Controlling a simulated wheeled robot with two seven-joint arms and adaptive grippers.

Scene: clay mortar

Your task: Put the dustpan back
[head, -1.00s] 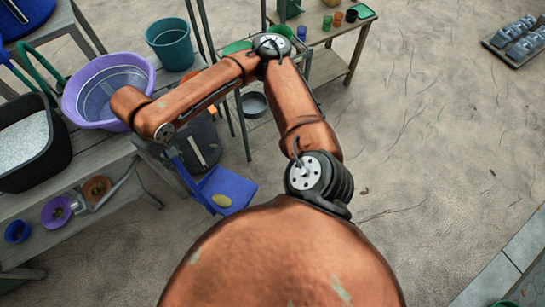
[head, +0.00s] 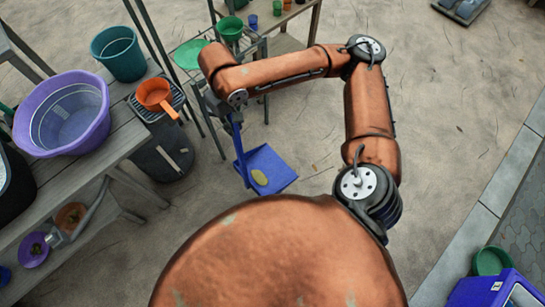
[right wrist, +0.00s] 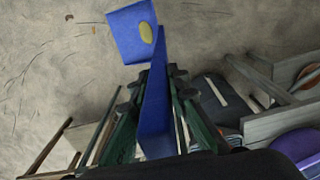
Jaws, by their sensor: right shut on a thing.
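The blue dustpan (head: 277,174) has a flat pan, a yellow oval patch on it and a long upright handle (head: 239,150). My right gripper (head: 232,117) is shut on the handle's upper part, partly hidden beneath my copper-coloured arm. In the right wrist view, the blue handle (right wrist: 155,105) runs between my dark fingers, with the pan (right wrist: 128,32) beyond them. The pan is over the bare floor, to the right of a black bucket; I cannot tell whether it touches the ground. My left gripper is out of view.
A table (head: 312,25) stands behind. Open floor (head: 470,80) lies right; a blue box (head: 470,292) is at lower right.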

